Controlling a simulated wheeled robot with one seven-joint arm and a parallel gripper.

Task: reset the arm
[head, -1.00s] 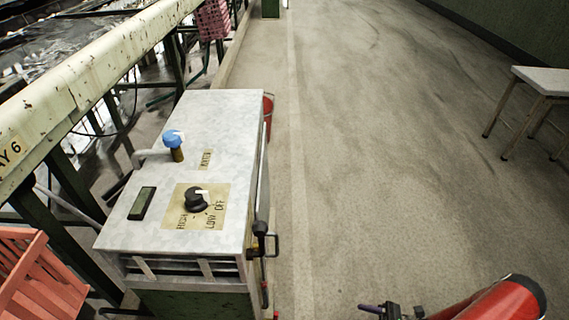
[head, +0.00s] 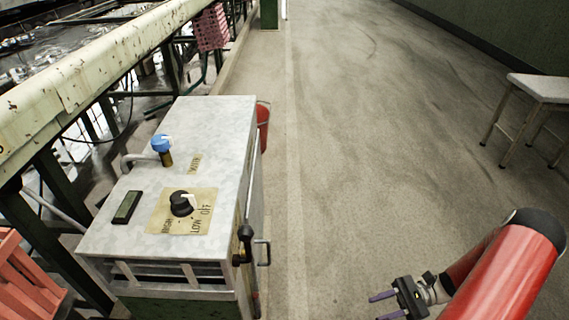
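My red arm (head: 508,268) reaches in from the lower right corner. My gripper (head: 375,308) is at the bottom edge, to the right of the metal control box (head: 215,140) and clear of it. Its two purple fingers point left and stand apart, with nothing seen between them. The lower finger is close to the picture's edge.
The box carries a black dial (head: 182,204), a blue-capped valve (head: 161,144) and a side lever (head: 244,240). A red bucket (head: 263,125) stands behind it. A stool (head: 543,88) is at the right. The concrete floor (head: 370,150) between is open.

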